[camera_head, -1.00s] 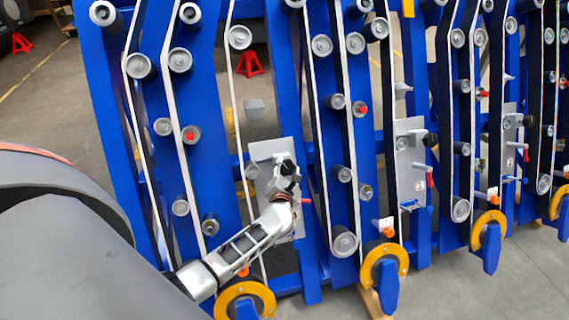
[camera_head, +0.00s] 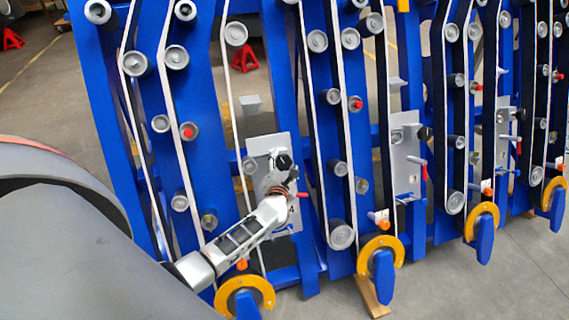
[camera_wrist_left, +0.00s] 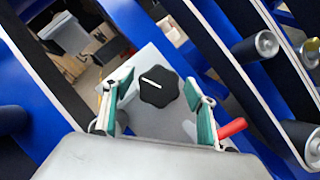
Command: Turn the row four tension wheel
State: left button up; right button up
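The row four tension wheel is a black lobed knob (camera_head: 284,161) with a white pointer line, on a pale metal plate (camera_head: 257,146) of the blue frame. A "4" shows on the plate. In the left wrist view the knob (camera_wrist_left: 157,87) sits between the green-padded fingers of my left gripper (camera_wrist_left: 157,100), with gaps on both sides. The fingers are open and do not appear to touch it. In the head view my left gripper (camera_head: 281,187) is just below the knob, and its fingers are hard to make out. My right gripper is not in view.
A red handle (camera_wrist_left: 232,128) sticks out close to the right finger. Rollers with belts flank the plate, and a yellow ring (camera_head: 244,290) is below. Another plate with a black knob (camera_head: 425,133) is to the right. Open floor (camera_head: 480,290) lies at the lower right.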

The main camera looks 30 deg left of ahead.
pick_arm(q)
jog(key=v, duration=1.2)
jog(key=shift+r, duration=0.1)
jog(key=s+d+f+m+t+h, duration=0.1)
jog(key=s+d+m+h, duration=0.4)
jog(key=d+m, duration=0.5)
jog(key=s+d+m+t+h, duration=0.1)
jog(key=s+d+m+h, duration=0.45)
jog(key=m, duration=0.75)
jog(key=s+d+f+m+g, duration=0.1)
jog(key=s+f+m+g, duration=0.5)
jog(key=s+f+m, duration=0.5)
jog(key=s+m, duration=0.2)
jog(key=m, duration=0.1)
jog(key=shift+d+y, duration=0.25)
jog(key=shift+y, duration=0.1)
